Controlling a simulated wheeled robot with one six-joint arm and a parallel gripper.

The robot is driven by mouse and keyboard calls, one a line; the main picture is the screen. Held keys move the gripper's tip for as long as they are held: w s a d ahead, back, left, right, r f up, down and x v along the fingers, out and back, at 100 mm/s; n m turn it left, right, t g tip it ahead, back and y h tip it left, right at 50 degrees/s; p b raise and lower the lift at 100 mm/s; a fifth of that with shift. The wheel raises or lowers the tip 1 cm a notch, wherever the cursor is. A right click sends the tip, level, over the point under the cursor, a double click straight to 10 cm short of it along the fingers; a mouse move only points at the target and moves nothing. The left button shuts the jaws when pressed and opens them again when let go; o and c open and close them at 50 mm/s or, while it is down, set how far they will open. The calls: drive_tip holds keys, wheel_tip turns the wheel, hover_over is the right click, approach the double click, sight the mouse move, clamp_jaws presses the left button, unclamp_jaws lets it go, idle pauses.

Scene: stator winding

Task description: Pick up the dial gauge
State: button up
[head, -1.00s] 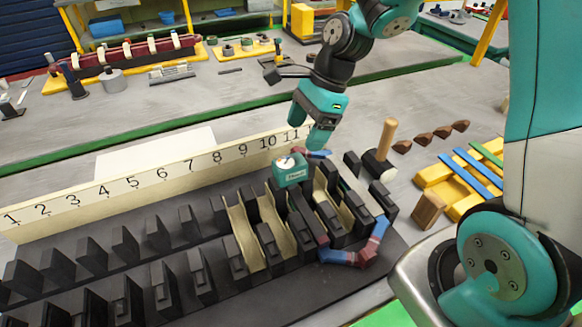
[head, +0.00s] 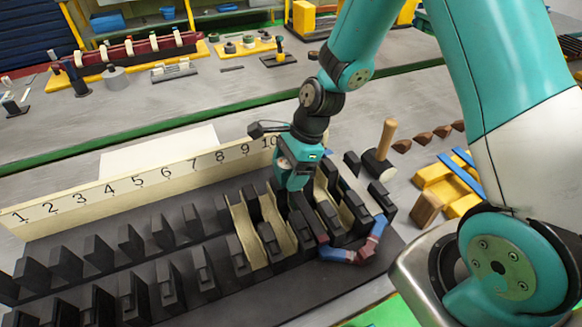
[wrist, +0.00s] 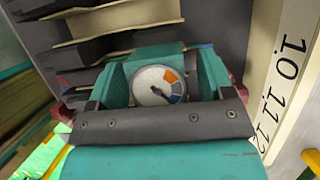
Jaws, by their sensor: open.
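The dial gauge (wrist: 155,85) is a teal block with a round white face, a dark needle and orange and blue marks. In the wrist view it sits between the two teal fingers of my gripper (wrist: 160,76), one at each side. The fingers are open, and I cannot tell whether either touches it. In the head view my gripper (head: 295,178) points down over the slotted black stator near the numbers 10 and 11, and mostly hides the gauge.
The black stator (head: 190,262) has rows of teeth, with cream liners (head: 243,232) in some slots and a red-blue coil (head: 350,250) at its right end. A numbered board (head: 150,182) stands behind it. A mallet (head: 381,152) and wooden blocks lie to the right.

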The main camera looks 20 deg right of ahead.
drive_tip(key=c, duration=1)
drive_tip(key=shift+r, duration=0.1)
wheel_tip(320, 180, up, 25)
drive_tip(key=p, duration=0.5)
idle(0.4)
